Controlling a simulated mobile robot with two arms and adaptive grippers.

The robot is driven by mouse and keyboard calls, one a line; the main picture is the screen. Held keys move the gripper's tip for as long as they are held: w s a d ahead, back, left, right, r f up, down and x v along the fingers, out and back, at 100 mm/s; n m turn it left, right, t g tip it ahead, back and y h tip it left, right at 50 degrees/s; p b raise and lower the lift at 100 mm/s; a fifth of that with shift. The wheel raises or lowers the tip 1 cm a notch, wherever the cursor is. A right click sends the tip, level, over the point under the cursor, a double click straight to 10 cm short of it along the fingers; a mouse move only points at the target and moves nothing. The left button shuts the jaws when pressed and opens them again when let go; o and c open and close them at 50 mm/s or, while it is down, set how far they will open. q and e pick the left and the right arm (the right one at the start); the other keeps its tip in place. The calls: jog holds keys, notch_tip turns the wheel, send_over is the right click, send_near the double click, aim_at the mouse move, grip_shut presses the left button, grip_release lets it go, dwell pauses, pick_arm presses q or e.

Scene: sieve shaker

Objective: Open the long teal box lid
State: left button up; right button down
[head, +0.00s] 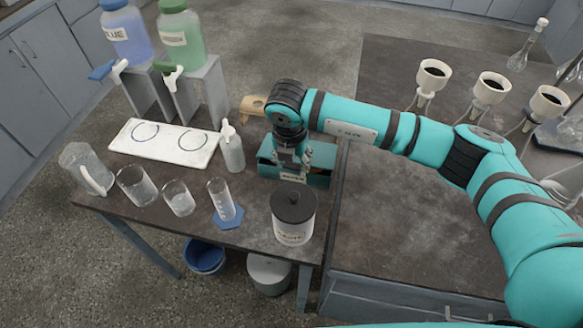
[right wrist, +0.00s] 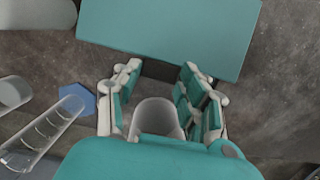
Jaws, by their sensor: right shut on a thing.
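The long teal box (head: 318,181) stands near the right edge of the dark side table, with a label on its front. My right gripper (head: 291,163) reaches down over it from above and hides its middle. Dark and brown patches show beside the gripper at the box's top. In the right wrist view a flat teal panel (right wrist: 170,30), apparently the lid, fills the top. The right fingers (right wrist: 160,82) stand on either side of a dark strip at the panel's near edge and are shut on it. How far the lid is raised is unclear. My left gripper is not in view.
A white jar with a dark lid (head: 293,222) stands close in front of the box. A squirt bottle (head: 232,150) and a measuring cylinder on a blue base (head: 222,204) stand to its left. A wooden piece (head: 253,105) lies behind. The right bench (head: 375,220) has clear room.

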jog(key=r+g, duration=0.1)
jog(key=w+r+g, duration=0.1)
jog(key=w+r+g+y, duration=0.1)
jog(key=shift+d+r+b, duration=0.1)
jog(key=shift+d+b, duration=0.2)
jog(key=shift+b, duration=0.05)
jog(key=shift+w+d+r, duration=0.15)
jog(key=shift+w+r, duration=0.35)
jog(key=shift+r, duration=0.05)
